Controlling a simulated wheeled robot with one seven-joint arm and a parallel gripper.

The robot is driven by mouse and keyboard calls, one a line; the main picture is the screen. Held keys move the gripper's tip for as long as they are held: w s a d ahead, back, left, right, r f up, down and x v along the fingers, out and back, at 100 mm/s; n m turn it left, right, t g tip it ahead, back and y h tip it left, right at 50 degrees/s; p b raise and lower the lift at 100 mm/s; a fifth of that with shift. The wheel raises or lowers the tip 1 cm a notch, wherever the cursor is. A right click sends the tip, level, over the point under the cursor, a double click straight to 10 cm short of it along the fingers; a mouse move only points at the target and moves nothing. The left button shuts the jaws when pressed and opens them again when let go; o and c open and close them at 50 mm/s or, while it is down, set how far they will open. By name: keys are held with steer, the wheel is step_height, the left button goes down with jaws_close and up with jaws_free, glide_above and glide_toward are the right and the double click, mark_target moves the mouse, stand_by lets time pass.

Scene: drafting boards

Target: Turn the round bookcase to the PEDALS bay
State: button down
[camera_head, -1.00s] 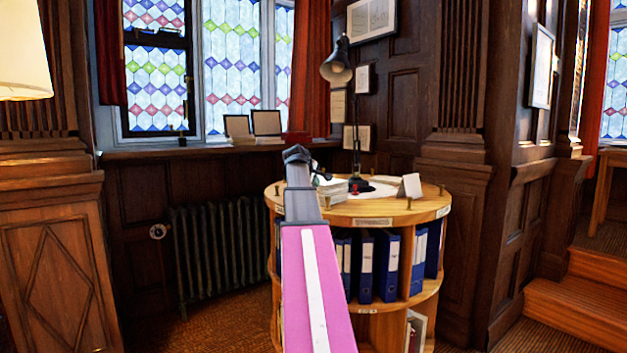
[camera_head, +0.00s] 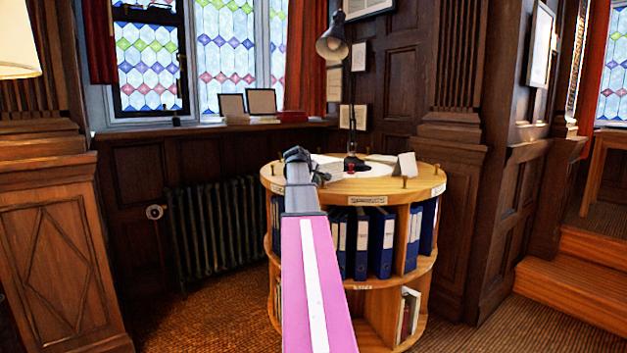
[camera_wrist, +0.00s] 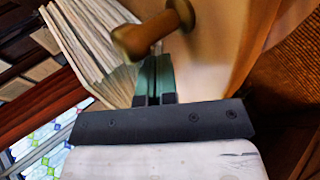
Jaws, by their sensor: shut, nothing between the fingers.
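The round bookcase (camera_head: 388,275) is light wood, with a flat top and shelves of blue binders. A pale label (camera_head: 367,200) on its top rim faces me; its lettering is too small to read. Another label (camera_head: 438,190) is on the rim at the right. Short pegs, one of them at the front right (camera_head: 405,182), stand along the top edge. My gripper (camera_head: 298,155) is shut and empty at the left of the top. In the wrist view a peg (camera_wrist: 152,35) is just ahead of the shut fingers (camera_wrist: 153,78); contact cannot be told.
A black desk lamp (camera_head: 334,45), papers and a white folded card (camera_head: 406,165) are on the top. A radiator (camera_head: 213,225) is behind to the left. Wood panelling (camera_head: 480,200) is close at the right, with steps (camera_head: 575,285) beyond. Open carpet (camera_head: 200,315) lies at front left.

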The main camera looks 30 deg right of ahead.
mark_target(325, 189)
steer(key=shift+s, duration=0.1)
steer(key=shift+n, duration=0.3)
steer(key=s+d, duration=0.2)
steer(key=s, duration=0.2)
steer(key=shift+s+d, duration=0.1)
steer(key=shift+d, duration=0.3)
steer(key=shift+s+d+t, duration=0.25)
steer(key=shift+t, duration=0.05)
steer(key=shift+n+t+y, duration=0.3)
steer(key=shift+n+y, duration=0.1)
steer(key=shift+n, duration=0.1)
steer(key=shift+s+d, duration=1.85)
steer(key=shift+s, duration=0.25)
